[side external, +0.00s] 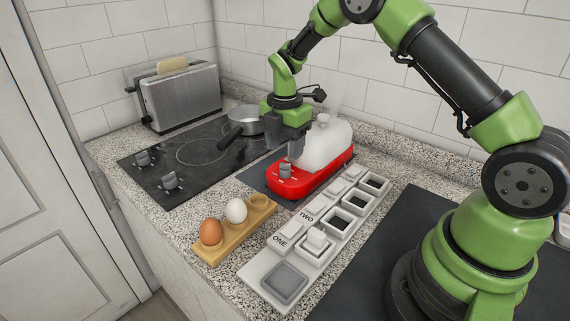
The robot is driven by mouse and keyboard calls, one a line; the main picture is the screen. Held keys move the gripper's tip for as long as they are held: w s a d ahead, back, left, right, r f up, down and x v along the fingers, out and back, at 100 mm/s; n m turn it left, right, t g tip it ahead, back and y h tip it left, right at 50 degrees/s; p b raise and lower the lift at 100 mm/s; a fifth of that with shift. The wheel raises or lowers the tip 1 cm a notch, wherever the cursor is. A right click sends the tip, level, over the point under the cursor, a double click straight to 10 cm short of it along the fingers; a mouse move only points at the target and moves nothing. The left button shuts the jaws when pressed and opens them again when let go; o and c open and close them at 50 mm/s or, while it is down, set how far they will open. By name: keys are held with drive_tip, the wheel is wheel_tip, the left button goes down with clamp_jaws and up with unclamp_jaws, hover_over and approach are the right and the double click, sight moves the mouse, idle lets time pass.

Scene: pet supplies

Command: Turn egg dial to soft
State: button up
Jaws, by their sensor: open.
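The egg cooker has a red base (325,178) and a whitish domed lid (325,147) with a knob on top. The egg dial (285,171) is a small grey knob on the near end of the red base, with small pale marks beside it. Its pointer direction is too small to read. My gripper (287,153) is open and points down just above and beside the dial, close to the lid's near end. I cannot tell whether the fingers touch the dial.
A black cooktop (190,163) with two knobs and a pan (244,118) lies left. A toaster (182,96) stands behind it. A wooden egg holder (236,229) with two eggs and a white switch panel (260,268) with several square openings lie in front of the cooker.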

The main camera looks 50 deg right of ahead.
sight(285, 164)
wheel_tip(285, 164, down, 6)
drive_tip(key=shift+r, duration=0.1)
